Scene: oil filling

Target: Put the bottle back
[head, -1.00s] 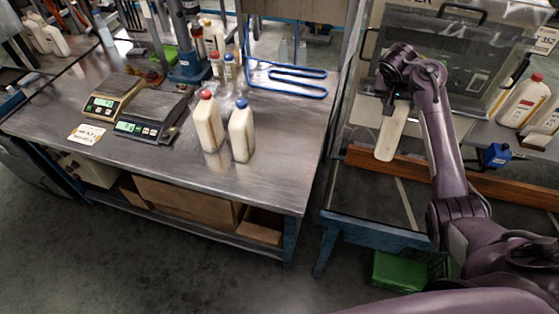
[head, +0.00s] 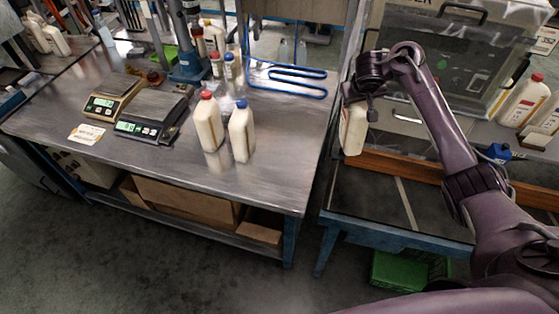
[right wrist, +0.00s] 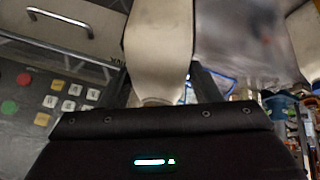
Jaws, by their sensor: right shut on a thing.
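My right gripper (head: 357,92) is shut on a cream-white bottle (head: 353,128), which hangs below it beside the right edge of the metal table. The bottle also shows in the right wrist view (right wrist: 158,45), between the fingers. Its top is hidden by the gripper in the head view. Two similar white bottles stand upright on the table, one with a red cap (head: 208,122) and one with a blue cap (head: 242,132). My left gripper does not show.
The metal table (head: 280,150) has bare room right of the two bottles. Scales (head: 150,125) stand at its left and a blue bent rod (head: 290,85) lies behind. A glass-fronted machine (head: 440,60) and a wooden beam (head: 400,168) are at the right.

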